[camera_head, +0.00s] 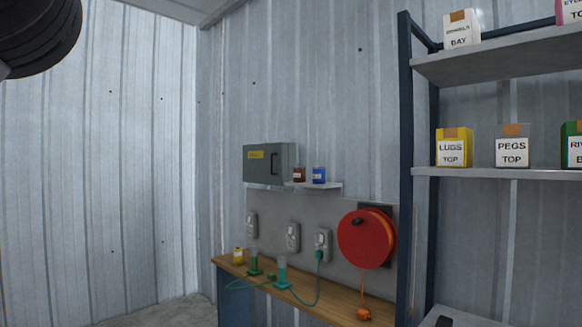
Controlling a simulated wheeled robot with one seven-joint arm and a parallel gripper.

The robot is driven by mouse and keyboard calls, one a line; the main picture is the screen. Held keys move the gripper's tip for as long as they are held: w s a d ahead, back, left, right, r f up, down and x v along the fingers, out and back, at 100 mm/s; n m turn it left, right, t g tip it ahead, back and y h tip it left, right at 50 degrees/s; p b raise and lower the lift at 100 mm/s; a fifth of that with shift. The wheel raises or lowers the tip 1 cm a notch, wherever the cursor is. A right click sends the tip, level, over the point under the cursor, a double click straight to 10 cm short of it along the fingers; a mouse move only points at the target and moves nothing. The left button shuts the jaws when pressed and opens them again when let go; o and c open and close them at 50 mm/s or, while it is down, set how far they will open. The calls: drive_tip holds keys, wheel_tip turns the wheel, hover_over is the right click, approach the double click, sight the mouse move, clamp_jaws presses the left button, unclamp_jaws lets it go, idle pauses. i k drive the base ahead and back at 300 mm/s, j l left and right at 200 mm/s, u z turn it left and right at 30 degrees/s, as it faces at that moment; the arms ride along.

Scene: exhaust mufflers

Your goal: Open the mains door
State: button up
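The mains box is a grey metal cabinet (267,164) on the corrugated wall, above the bench. Its front door (258,168) carries a small yellow label and a dark upright handle (274,164) near its right edge. The door looks shut and flush with the box. The label text is too small to read. My gripper is not in view.
A small shelf (330,185) beside the box holds a brown jar (299,174) and a blue jar (319,175). Below are sockets, a red cable reel (361,240) and a wooden bench (333,301) with cables. A rack (500,172) stands at right. A dark ribbed round shape fills the top left.

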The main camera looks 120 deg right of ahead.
sight(264, 164)
drive_tip(key=z, duration=4)
drive_tip(key=i+j, duration=0.25)
drive_tip(key=i, duration=0.2)
drive_tip(key=l+z, duration=0.05)
